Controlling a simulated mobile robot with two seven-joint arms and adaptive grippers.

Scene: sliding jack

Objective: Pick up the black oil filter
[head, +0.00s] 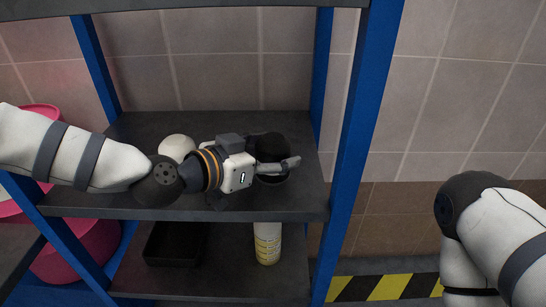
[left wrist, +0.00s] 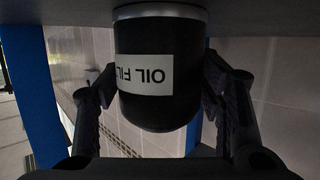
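The black oil filter (head: 270,146) stands on the upper shelf board, partly hidden behind my left gripper (head: 279,166). In the left wrist view, the oil filter (left wrist: 158,105) appears upside down, with a white label and a silver rim close to the shelf surface. My left gripper (left wrist: 160,85) has one finger on each side of it, both very close to its sides. I cannot tell whether the fingers press on it. My right arm shows at the right of the head view, but its gripper is out of frame.
A white round object (head: 177,147) stands on the upper shelf (head: 130,205), left of the filter. Blue posts (head: 362,110) frame the rack. A black tray (head: 174,243) and a pale bottle (head: 267,243) are on the lower shelf. Pink containers (head: 90,248) stand at left.

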